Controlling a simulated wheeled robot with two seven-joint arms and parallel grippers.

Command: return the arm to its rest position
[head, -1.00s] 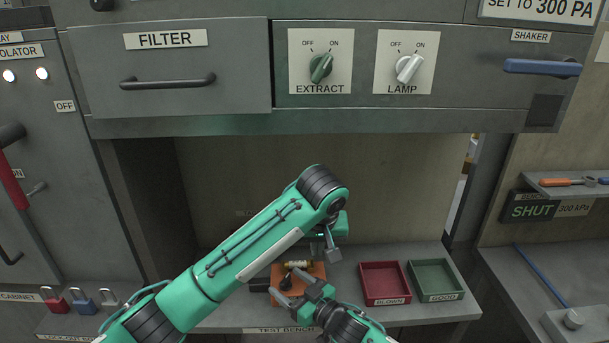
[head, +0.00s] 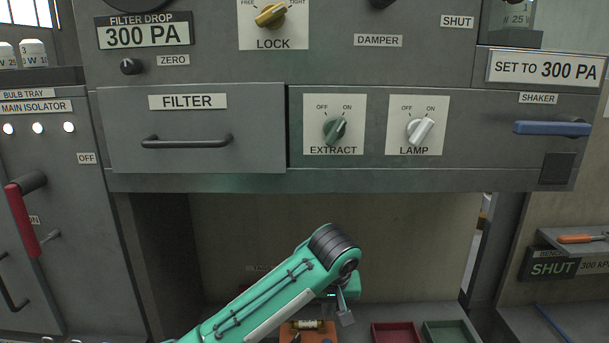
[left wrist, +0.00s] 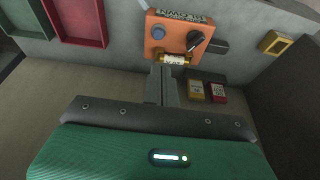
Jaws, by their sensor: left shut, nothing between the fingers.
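My left arm, green with a dark ribbed joint, reaches up from the bottom of the head view. Its gripper (head: 345,313) hangs below the arm's end, above the bench; in the left wrist view the gripper (left wrist: 161,84) has its fingers together with nothing between them. The fingers stand in front of an orange box (left wrist: 158,47) with a black knob and a cylinder with a yellow-and-white label (left wrist: 174,59). In the head view the orange box (head: 311,336) sits partly cut off at the bottom edge. My right gripper is out of view.
A red tray (head: 397,327) and a green tray (head: 450,324) lie right of the arm. A cabinet with a filter drawer (head: 200,125) and extract (head: 334,130) and lamp (head: 420,131) switches overhangs the recess. Yellow and red tagged padlocks (left wrist: 205,92) lie near the box.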

